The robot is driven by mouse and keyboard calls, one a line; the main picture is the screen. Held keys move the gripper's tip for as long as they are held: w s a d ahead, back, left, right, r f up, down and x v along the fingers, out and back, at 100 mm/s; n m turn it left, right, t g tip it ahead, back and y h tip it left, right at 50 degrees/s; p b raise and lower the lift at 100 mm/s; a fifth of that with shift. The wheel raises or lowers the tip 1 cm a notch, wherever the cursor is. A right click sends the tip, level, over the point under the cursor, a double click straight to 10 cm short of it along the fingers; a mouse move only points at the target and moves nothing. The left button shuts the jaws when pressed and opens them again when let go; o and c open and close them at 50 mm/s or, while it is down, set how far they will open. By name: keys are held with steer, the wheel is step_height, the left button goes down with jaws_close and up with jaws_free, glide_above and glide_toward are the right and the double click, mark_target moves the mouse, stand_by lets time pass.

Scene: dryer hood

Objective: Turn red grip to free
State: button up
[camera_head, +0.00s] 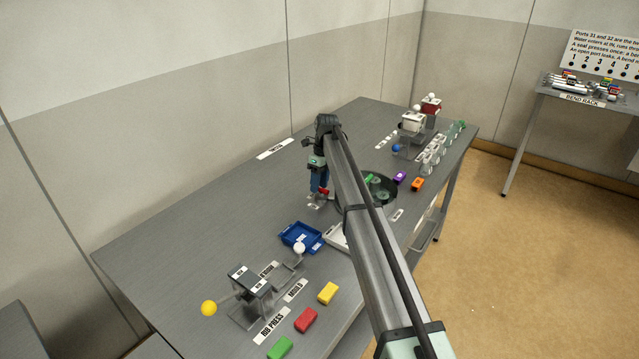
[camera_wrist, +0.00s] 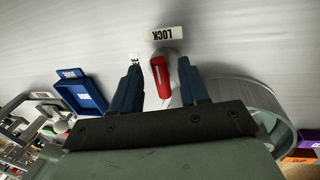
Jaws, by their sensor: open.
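The red grip (camera_wrist: 160,77) shows in the wrist view as a short red bar on a pale round base, between my fingers. A white label reading LOCK (camera_wrist: 165,34) lies just beyond it. A second small label (camera_wrist: 135,62) is partly hidden behind my left finger, so its word is not readable in full. My gripper (camera_wrist: 160,88) is open, with one blue finger on each side of the red grip and a gap visible on both sides. In the head view the red grip (camera_head: 324,191) shows small beside my gripper (camera_head: 319,190), low over the table.
A round dark green tub (camera_head: 388,190) stands close to the right of my gripper. A blue tray (camera_head: 301,237) and a white tray lie nearer the camera. A press with a yellow ball (camera_head: 209,308) and coloured blocks stand at the front.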

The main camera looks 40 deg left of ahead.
steer(key=shift+c, duration=0.2)
jaws_close()
steer(key=shift+n, duration=0.4)
steer(key=n, duration=0.3)
steer(key=shift+s+n+h, duration=0.25)
steer(key=shift+n+h, duration=0.05)
steer(key=shift+h, duration=0.1)
steer(key=n, duration=0.4)
steer(key=shift+s+n+t+h, duration=0.3)
steer(key=shift+h, duration=0.1)
steer(key=n, duration=0.4)
steer(key=shift+s+d+t, duration=0.2)
steer(key=shift+t, duration=0.2)
steer(key=shift+s+d+n+t+h, duration=0.1)
steer(key=shift+n+t+h, duration=0.1)
steer(key=shift+n, duration=1)
steer(key=shift+d+n+t+h, duration=0.1)
steer(key=shift+n+t, duration=0.1)
steer(key=shift+n, duration=1)
steer(key=shift+o, duration=0.2)
jaws_free()
